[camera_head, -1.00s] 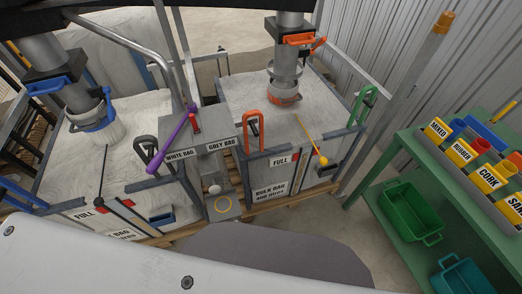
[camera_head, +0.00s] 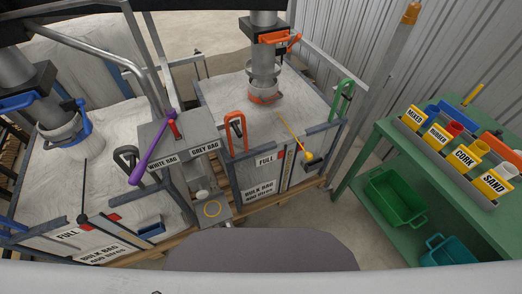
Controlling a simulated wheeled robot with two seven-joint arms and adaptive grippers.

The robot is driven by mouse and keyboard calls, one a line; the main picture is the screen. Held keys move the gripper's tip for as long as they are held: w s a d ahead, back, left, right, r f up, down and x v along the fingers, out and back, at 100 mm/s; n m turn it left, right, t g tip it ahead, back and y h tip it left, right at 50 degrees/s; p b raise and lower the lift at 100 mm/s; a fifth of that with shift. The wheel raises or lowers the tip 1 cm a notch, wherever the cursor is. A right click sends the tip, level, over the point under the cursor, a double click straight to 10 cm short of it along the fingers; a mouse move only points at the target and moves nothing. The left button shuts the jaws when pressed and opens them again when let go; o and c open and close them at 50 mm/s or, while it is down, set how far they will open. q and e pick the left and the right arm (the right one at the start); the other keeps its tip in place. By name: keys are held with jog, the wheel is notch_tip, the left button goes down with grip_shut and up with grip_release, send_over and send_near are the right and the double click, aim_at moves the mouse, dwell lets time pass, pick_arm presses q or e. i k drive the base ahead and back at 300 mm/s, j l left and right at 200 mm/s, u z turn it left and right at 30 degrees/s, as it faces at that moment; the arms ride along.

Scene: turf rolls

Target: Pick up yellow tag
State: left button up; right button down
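Several yellow pieces stand in a row in a grey rack on the green bench at the right. They read MIXED (camera_head: 413,116), RUBBER (camera_head: 438,135), CORK (camera_head: 465,155) and SAND (camera_head: 490,184). I cannot tell whether one of these is the yellow tag or whether they are fixed labels. A yellow-ended lever (camera_head: 308,156) also shows on the right bag frame. Neither of my grippers is in view.
The green bench (camera_head: 385,140) holds a green bin (camera_head: 395,197) and a teal bin (camera_head: 447,250) on its lower shelf. Two filled bulk bags (camera_head: 262,105) (camera_head: 75,170) stand in frames under spouts. A lever post (camera_head: 180,145) stands between them.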

aim_at(413, 119)
jog(key=z, duration=2.1)
